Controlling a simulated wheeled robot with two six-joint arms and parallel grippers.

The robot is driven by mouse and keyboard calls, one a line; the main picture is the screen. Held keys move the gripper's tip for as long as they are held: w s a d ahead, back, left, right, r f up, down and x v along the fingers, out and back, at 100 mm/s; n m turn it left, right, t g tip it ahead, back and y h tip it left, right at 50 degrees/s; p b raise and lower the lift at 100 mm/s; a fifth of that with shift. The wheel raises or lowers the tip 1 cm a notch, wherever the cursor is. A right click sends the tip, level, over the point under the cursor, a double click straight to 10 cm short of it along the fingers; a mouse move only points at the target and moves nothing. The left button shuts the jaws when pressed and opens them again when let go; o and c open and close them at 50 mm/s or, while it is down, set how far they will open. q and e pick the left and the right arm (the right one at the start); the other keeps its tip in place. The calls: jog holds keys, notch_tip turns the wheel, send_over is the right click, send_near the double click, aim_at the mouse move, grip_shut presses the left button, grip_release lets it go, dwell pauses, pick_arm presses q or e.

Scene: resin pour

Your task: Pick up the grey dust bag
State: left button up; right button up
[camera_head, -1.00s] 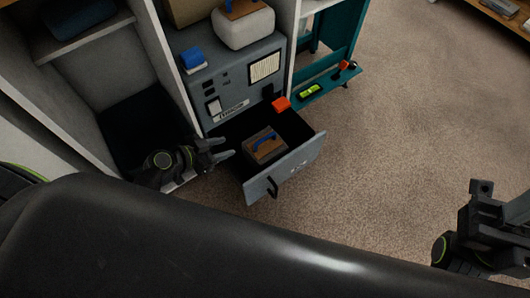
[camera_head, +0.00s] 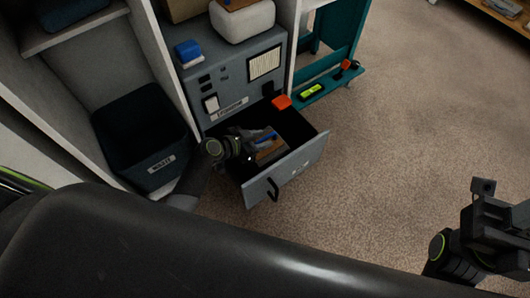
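A brown plate with a blue handle (camera_head: 268,153) shows in the open drawer (camera_head: 287,170) of the grey cabinet; in the earlier view a dark grey body shows around it, so it may be the grey dust bag. A light grey, bag-like thing (camera_head: 243,22) with a brown top sits on the cabinet. My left gripper (camera_head: 262,141) reaches into the drawer, over the brown plate, and partly hides it. I cannot tell whether its fingers are apart or touch the handle. My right gripper (camera_head: 484,190) is at the right edge, far from the drawer; its finger gap is unclear.
A dark waste bin (camera_head: 143,135) stands in the left bay. The carpet (camera_head: 400,140) at right is clear.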

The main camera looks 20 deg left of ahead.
pick_arm(q)
jog(key=shift+w+d+f, duration=0.2)
jog(key=shift+w, duration=0.05)
jog(key=shift+c, duration=0.5)
grip_shut()
jog(key=shift+r, duration=0.1)
dwell(0.7)
